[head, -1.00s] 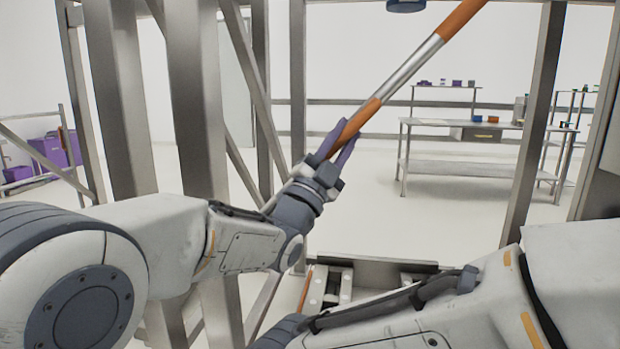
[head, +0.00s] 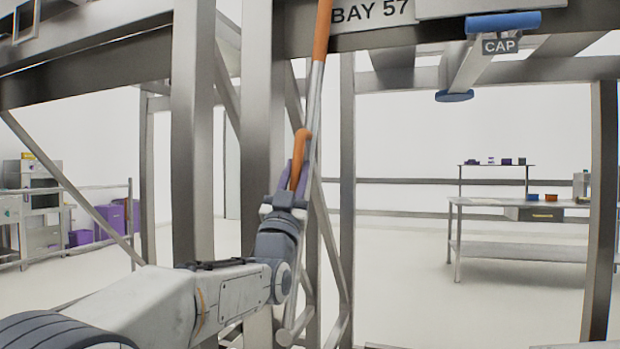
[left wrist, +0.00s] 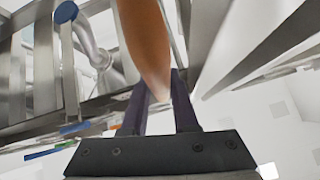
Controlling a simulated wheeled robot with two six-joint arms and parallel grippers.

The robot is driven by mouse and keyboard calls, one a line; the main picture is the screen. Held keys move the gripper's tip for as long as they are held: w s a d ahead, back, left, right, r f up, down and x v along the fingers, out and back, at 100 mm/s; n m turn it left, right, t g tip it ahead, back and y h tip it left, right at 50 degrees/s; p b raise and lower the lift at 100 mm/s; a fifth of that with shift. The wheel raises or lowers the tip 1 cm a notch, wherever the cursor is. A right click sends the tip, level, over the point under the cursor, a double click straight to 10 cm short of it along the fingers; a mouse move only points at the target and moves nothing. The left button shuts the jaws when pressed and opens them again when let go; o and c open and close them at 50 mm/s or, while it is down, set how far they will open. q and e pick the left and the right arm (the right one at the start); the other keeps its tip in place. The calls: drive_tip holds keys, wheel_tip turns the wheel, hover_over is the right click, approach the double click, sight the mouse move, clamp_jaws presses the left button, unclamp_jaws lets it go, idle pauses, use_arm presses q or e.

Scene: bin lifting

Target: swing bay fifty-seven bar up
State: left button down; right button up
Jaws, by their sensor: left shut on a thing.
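The bay 57 bar (head: 314,95) has a silver middle and orange ends, and stands nearly upright in the head view. Its top runs out of the picture beside the BAY 57 sign (head: 372,12). My left gripper (head: 297,172) is shut on the orange lower end, its purple fingers on either side of it. In the left wrist view the orange end (left wrist: 146,40) rises between the fingers of my left gripper (left wrist: 160,88). My right gripper is out of view.
A grey metal frame surrounds the bar, with uprights (head: 192,150) close behind my left gripper and a crossbeam above. A blue-ended bracket labelled CAP (head: 500,46) hangs at upper right. A workbench (head: 520,212) stands farther back, with open floor before it.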

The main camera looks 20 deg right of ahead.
use_arm(q)
drive_tip(key=shift+w+a, duration=0.1)
idle(0.3)
drive_tip(key=c, duration=0.7)
unclamp_jaws()
drive_tip(key=shift+f, duration=0.1)
drive_tip(key=shift+s+a+f, duration=0.1)
drive_tip(key=shift+s+f, duration=0.1)
drive_tip(key=shift+f, duration=0.1)
drive_tip(key=b+v, duration=0.1)
drive_tip(key=v, duration=0.8)
drive_tip(key=shift+s+a+f+b, duration=0.1)
drive_tip(key=shift+f+b, duration=0.05)
drive_tip(key=shift+b, duration=0.25)
